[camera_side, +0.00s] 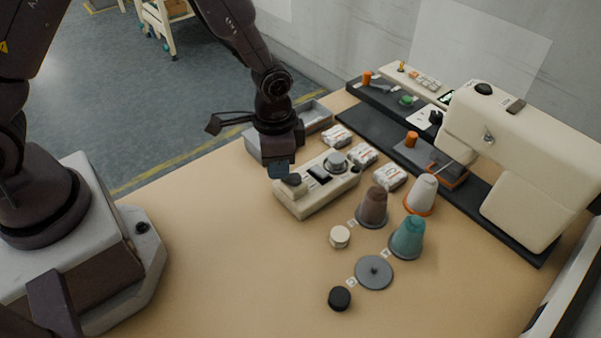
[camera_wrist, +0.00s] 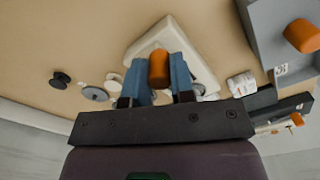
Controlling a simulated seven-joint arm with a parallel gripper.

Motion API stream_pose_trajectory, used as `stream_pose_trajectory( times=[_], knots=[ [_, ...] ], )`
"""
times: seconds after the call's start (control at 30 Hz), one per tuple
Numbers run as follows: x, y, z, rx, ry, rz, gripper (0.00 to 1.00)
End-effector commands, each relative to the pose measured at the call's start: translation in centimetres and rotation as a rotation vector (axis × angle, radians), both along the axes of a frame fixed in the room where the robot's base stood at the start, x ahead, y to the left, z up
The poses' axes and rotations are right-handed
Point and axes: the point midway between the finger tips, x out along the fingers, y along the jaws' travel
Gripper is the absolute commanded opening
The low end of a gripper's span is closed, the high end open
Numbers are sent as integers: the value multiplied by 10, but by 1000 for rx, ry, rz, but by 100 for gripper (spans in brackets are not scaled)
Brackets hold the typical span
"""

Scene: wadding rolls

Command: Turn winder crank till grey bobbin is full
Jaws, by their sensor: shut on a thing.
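The cream winder (camera_side: 318,193) sits on the table with a dark display window (camera_side: 319,174) on top. A grey round piece (camera_side: 335,162), apparently the bobbin, sits at its far end; how full it is I cannot tell. My gripper (camera_side: 280,168) is over the winder's near end, beside a grey disc (camera_side: 293,180). In the wrist view my gripper (camera_wrist: 160,78) has its blue fingers shut on an orange knob (camera_wrist: 159,67), apparently the crank's handle. The winder's cream body (camera_wrist: 166,38) shows behind it. In the side view the knob is hidden by the fingers.
A grey tray (camera_side: 318,119) lies behind my gripper; an orange cylinder (camera_wrist: 302,36) shows there in the wrist view. Brown (camera_side: 373,207), teal (camera_side: 408,238) and white (camera_side: 422,194) cones stand right of the winder. A sewing machine (camera_side: 530,135) stands farther right. The front-left tabletop is clear.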

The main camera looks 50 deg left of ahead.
Motion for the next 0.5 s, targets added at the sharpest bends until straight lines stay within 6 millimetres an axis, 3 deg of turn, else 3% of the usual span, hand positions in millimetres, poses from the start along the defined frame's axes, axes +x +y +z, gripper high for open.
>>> stream_pose_trajectory(
  times=[0.1, 0.5],
  knots=[
    [10, 2, 1, -6, -13, -4, 10],
    [17, 2, 1, -6, -10, -5, 10]
  ],
)
